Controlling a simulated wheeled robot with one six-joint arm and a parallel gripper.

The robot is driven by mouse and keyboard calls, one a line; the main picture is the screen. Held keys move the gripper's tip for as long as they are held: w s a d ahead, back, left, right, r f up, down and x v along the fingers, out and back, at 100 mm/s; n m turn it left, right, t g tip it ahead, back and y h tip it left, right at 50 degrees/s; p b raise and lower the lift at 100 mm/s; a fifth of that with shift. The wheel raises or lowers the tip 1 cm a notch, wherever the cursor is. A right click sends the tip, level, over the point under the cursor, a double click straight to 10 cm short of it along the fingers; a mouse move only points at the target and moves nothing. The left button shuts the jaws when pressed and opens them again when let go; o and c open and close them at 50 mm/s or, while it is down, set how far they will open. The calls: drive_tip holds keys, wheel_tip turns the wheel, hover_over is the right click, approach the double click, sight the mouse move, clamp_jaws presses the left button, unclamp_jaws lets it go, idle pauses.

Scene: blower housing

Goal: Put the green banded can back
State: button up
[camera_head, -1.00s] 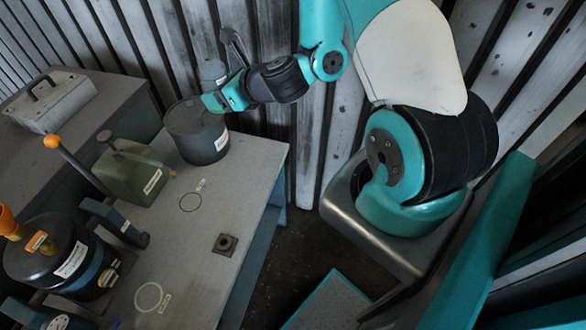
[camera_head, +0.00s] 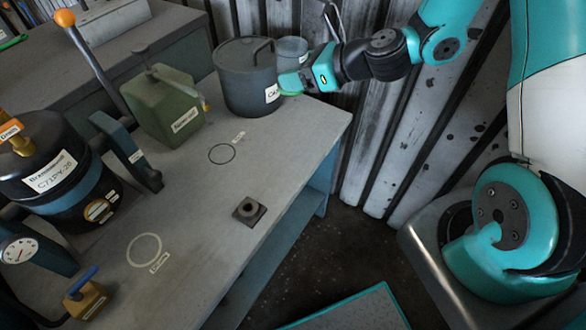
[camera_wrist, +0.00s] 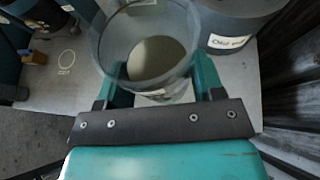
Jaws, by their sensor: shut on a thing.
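My gripper (camera_head: 292,82) is over the far right corner of the bench, beside the dark lidded pot (camera_head: 243,84). It is shut on a grey can (camera_head: 292,48), which shows behind the pot's right edge. In the wrist view the can (camera_wrist: 145,50) sits between the two teal fingers (camera_wrist: 158,80), and I look down into it. A green band on it cannot be made out clearly. Two drawn rings with labels are on the bench, one near the pot (camera_head: 222,154) and one nearer the front (camera_head: 144,251); both are empty.
A green box can (camera_head: 165,105) with an orange-knobbed lever beside it stands left of the pot. A black tank (camera_head: 50,165) and a small brass block (camera_head: 87,298) are at the left. A square fitting (camera_head: 249,210) lies near the bench's right edge. A corrugated wall is behind.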

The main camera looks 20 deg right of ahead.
drive_tip(key=shift+a+f+b, duration=0.3)
drive_tip(key=shift+f+b, duration=0.05)
drive_tip(key=shift+f, duration=0.6)
wheel_tip(320, 180, down, 19)
drive_tip(key=b, duration=0.3)
drive_tip(key=shift+f, duration=0.1)
drive_tip(key=shift+f, duration=0.15)
drive_tip(key=o, duration=1)
